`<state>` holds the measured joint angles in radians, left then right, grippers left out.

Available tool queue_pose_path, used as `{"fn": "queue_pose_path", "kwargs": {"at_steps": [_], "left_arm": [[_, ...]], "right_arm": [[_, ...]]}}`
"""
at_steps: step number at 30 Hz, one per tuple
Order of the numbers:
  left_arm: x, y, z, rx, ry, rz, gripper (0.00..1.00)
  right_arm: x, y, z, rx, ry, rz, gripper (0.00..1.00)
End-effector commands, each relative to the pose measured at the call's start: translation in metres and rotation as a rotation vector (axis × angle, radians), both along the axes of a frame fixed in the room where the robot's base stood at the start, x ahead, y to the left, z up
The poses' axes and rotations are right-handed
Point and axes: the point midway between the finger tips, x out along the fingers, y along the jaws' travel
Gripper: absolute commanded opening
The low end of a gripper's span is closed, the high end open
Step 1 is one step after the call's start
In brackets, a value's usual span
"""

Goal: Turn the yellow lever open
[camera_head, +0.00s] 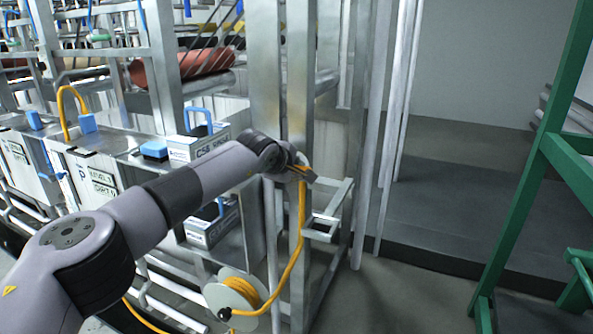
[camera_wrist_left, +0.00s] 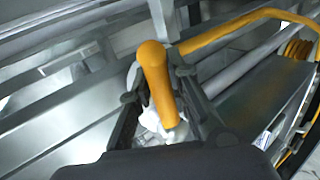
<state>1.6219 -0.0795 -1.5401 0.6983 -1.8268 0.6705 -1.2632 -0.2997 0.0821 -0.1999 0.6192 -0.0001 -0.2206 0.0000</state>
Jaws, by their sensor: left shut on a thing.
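The yellow lever (camera_wrist_left: 158,85) is a short, thick, rounded orange-yellow handle in the left wrist view. It stands between the two dark fingers of my left gripper (camera_wrist_left: 156,98), which is shut on it. A pale fitting shows at the lever's lower end, partly hidden by the gripper. In the head view my left gripper (camera_head: 301,173) is at the metal upright, at the top of the yellow hose (camera_head: 301,220). The lever is mostly hidden there by my gripper and wrist. My right gripper is in neither view.
The hose hangs down to a white reel (camera_head: 228,292) near the floor. A metal frame (camera_head: 330,215) stands right beside the gripper. Boxes with blue handles (camera_head: 198,146) and tanks are on the left. A green frame (camera_head: 545,150) is at right, with open floor between.

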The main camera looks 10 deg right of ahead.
Motion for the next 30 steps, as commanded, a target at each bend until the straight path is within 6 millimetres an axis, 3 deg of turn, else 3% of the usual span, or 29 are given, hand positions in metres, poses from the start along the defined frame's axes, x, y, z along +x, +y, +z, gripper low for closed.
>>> {"fn": "queue_pose_path", "kwargs": {"at_steps": [3, 4, 13, 23, 30], "left_arm": [[0.000, 0.001, -0.002, 0.008, -0.001, -0.001, 0.00], [0.000, 0.001, -0.002, 0.008, -0.001, -0.001, 0.18], [0.000, 0.001, -0.001, 0.004, 0.001, -0.001, 0.38], [-0.001, 0.001, 0.000, 0.003, -0.001, -0.002, 0.38], [-0.012, 0.009, 0.011, 0.003, -0.003, -0.003, 0.38]], "right_arm": [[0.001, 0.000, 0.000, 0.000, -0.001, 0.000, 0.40], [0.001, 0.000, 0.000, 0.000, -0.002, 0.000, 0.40], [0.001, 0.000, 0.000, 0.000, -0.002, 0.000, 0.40], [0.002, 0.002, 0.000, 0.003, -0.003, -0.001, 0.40], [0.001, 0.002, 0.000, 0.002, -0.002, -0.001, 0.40]]}}
